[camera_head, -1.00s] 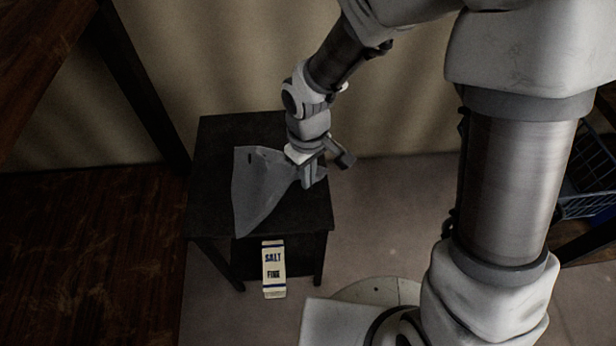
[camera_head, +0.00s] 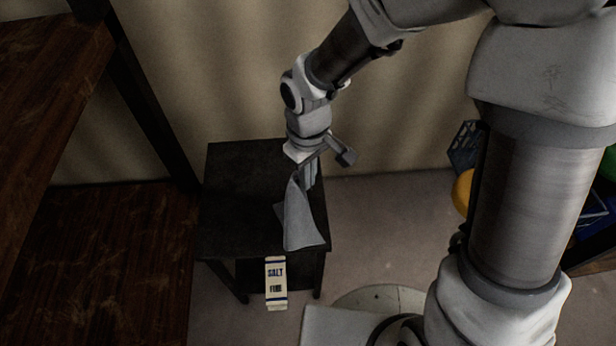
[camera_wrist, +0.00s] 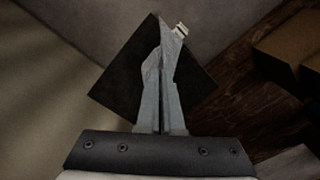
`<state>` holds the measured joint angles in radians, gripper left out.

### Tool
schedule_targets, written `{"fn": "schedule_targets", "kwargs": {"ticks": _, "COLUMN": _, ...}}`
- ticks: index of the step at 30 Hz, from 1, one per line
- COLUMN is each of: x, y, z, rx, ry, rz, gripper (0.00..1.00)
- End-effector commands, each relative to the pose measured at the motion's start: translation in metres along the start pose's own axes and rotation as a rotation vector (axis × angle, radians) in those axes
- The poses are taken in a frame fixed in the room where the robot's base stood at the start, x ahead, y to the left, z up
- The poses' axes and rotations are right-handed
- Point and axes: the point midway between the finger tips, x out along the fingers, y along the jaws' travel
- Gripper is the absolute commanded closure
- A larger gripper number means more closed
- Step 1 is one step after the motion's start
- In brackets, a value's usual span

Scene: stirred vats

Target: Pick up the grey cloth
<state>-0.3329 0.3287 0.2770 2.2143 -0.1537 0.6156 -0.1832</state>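The grey cloth (camera_head: 300,218) hangs in folds from my gripper (camera_head: 308,180), over the front right part of a small black table (camera_head: 240,185). My gripper is shut on the cloth's upper end and points down. In the wrist view the cloth (camera_wrist: 151,75) hangs away from the fingers (camera_wrist: 160,125), with the dark table top (camera_wrist: 125,80) beyond it. The head view does not clearly show whether the cloth's lower edge touches the table.
A salt carton (camera_head: 276,283) stands below the table's front edge; its end also shows in the wrist view (camera_wrist: 181,30). A dark wooden table (camera_head: 45,90) is at the left. A yellow object (camera_head: 463,192) and a blue crate (camera_head: 464,148) are at the right, partly hidden by my arm.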

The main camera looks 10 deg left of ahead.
Motion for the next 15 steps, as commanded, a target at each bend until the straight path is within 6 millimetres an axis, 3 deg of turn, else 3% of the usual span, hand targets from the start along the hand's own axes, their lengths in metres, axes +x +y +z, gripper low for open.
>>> {"fn": "schedule_targets", "kwargs": {"ticks": 15, "x": -0.086, "y": 0.0, "z": 0.0, "rx": 0.0, "ry": 0.001, "rz": 0.0, "gripper": 1.0}}
